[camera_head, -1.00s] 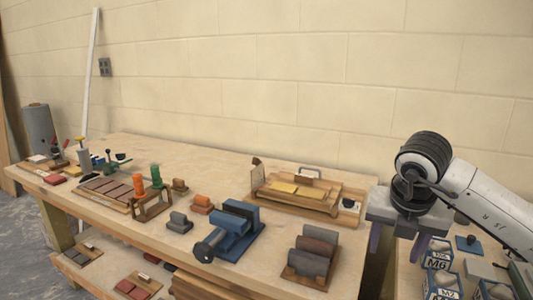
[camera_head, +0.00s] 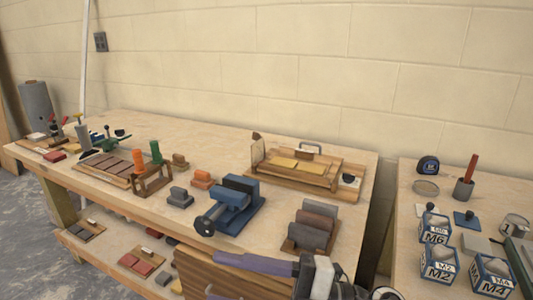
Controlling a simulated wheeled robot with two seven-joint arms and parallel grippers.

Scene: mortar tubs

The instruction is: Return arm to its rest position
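My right gripper (camera_head: 255,264) shows at the bottom centre, in front of the workbench. One purple-grey finger points left from its dark grey body. No object shows at the visible finger. My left gripper is not in view. The mortar tubs marked M6 (camera_head: 434,228), M2 (camera_head: 438,264) and M4 (camera_head: 491,277) stand on the right-hand table, well to the right of my gripper.
The long wooden workbench (camera_head: 150,208) carries a blue vise (camera_head: 231,205), a wooden tray (camera_head: 335,185) and several small blocks.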

